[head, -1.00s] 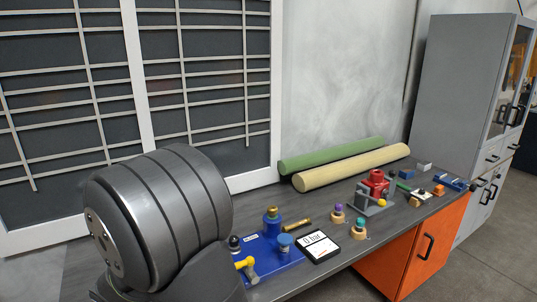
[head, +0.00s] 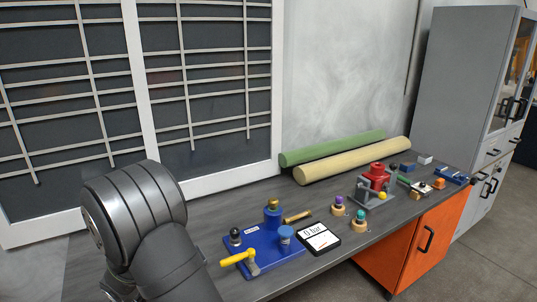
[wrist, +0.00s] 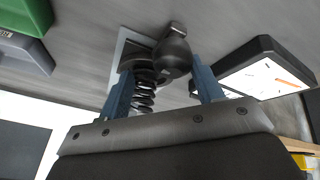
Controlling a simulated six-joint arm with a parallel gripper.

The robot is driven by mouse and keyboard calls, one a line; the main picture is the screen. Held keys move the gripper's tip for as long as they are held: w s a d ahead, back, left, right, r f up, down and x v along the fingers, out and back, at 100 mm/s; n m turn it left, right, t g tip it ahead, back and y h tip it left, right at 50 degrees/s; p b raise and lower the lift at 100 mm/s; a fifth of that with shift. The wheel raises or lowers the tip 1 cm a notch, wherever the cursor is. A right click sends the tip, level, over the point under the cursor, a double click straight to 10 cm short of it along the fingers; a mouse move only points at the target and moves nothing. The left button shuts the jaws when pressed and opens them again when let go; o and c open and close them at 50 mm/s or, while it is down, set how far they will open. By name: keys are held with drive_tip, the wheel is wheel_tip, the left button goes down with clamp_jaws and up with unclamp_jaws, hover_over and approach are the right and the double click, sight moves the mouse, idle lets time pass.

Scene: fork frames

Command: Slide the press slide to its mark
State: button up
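My gripper (wrist: 164,88) shows in the wrist view with two blue fingers spread apart. A dark round knob (wrist: 172,57) and a black coil spring (wrist: 144,90) sit between or just beyond the fingers, by a pale metal plate. I cannot tell whether the fingers touch them. The gripper is not visible in the head view, where only my grey arm shows at lower left. I cannot tell for sure which part is the press slide, and no mark is discernible. A red device on a grey base (head: 377,181) stands on the bench in the head view.
A blue base with a yellow lever (head: 265,250) and a "0 bar" display (head: 319,238) stand on the bench. Green (head: 332,149) and cream (head: 350,161) rolls lie at the back. The wrist view shows a green-and-grey block (wrist: 25,40) and a black-framed white panel (wrist: 262,76).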

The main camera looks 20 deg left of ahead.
drive_tip(key=shift+w, duration=0.1)
drive_tip(key=shift+c, duration=0.4)
drive_tip(key=shift+w+r, duration=0.1)
drive_tip(key=shift+r, duration=0.05)
drive_tip(key=d+r+m+g+h, duration=0.1)
drive_tip(key=d+r+m+g, duration=0.15)
drive_tip(key=r+m, duration=0.4)
drive_tip(key=d+r+m+g+h, duration=0.1)
drive_tip(key=d+r+m+g, duration=0.2)
drive_tip(key=r, duration=0.7)
drive_tip(key=shift+m+t, duration=0.45)
drive_tip(key=shift+m, duration=0.2)
drive_tip(key=x, duration=1.7)
drive_tip(key=shift+w+a, duration=0.2)
drive_tip(key=shift+w, duration=0.15)
clamp_jaws()
drive_tip(key=shift+s+d, duration=0.4)
drive_tip(key=shift+s, duration=0.05)
